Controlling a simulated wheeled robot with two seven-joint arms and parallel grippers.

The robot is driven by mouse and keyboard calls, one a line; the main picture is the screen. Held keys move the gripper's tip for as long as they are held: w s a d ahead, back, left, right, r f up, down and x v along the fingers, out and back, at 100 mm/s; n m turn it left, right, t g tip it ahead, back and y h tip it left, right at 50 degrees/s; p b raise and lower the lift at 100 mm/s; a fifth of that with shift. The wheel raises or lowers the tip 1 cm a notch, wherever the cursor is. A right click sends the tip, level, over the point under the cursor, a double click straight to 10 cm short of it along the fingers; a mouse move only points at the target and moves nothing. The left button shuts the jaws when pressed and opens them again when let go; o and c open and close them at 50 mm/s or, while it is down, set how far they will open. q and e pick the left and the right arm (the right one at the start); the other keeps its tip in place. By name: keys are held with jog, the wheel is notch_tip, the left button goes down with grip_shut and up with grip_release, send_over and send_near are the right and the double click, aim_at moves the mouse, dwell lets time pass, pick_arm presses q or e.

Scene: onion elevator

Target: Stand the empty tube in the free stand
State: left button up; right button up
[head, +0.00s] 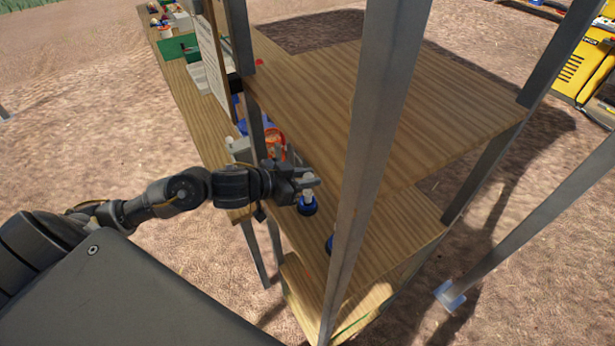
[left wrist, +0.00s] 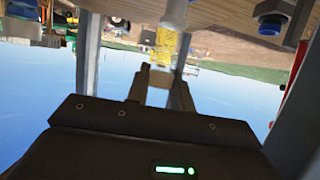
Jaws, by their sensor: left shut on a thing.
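My left gripper (head: 308,183) reaches in from the left between the posts, over the wooden shelf, and is shut on a pale tube (head: 308,196). In the left wrist view, which is upside down, the tube (left wrist: 172,22) looks clear with a yellowish part near the fingers (left wrist: 158,85). In the head view a blue base (head: 307,208) lies directly below the tube; I cannot tell whether the tube is seated in it. A second blue piece (head: 330,243) on the shelf is partly hidden by the near post. My right gripper is not in view.
A grey metal post (head: 375,110) stands close in front, and an upper wooden shelf (head: 400,95) overhangs on the right. An orange-red round container (head: 273,142) stands behind my gripper. A blue piece with a grey hexagonal part (left wrist: 272,20) shows in the wrist view.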

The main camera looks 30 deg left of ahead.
pick_arm(q)
jog(key=shift+f, duration=0.3)
jog(key=o, duration=0.9)
jog(key=shift+o, duration=0.4)
jog(key=shift+r, duration=0.15)
jog(key=p+v, duration=0.2)
jog(key=v, duration=1)
jog(key=shift+r, duration=0.35)
jog(key=shift+s+f, duration=0.1)
